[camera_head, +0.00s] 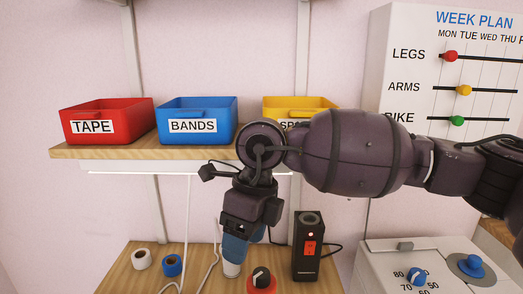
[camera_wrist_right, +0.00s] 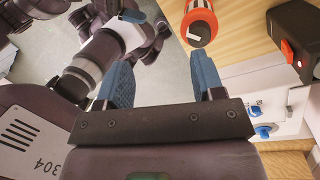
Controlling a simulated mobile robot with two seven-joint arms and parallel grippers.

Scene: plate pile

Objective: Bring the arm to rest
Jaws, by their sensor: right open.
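My right arm reaches in from the right in the head view, with its wrist bent downward. My right gripper (camera_head: 240,250) points down in front of the shelf, above the lower wooden top. Its blue fingers partly overlap each other in that view. In the right wrist view the two blue fingers of the right gripper (camera_wrist_right: 163,82) stand well apart with nothing between them, so it is open and empty. My left gripper is not in view.
The shelf (camera_head: 110,152) holds a red TAPE bin (camera_head: 108,108), a blue BANDS bin (camera_head: 215,106) and a partly hidden yellow bin (camera_head: 300,102). Below are tape rolls (camera_head: 172,265), a black box (camera_head: 309,260) and an orange item (camera_head: 262,283). A white knobbed unit (camera_head: 380,262) stands right.

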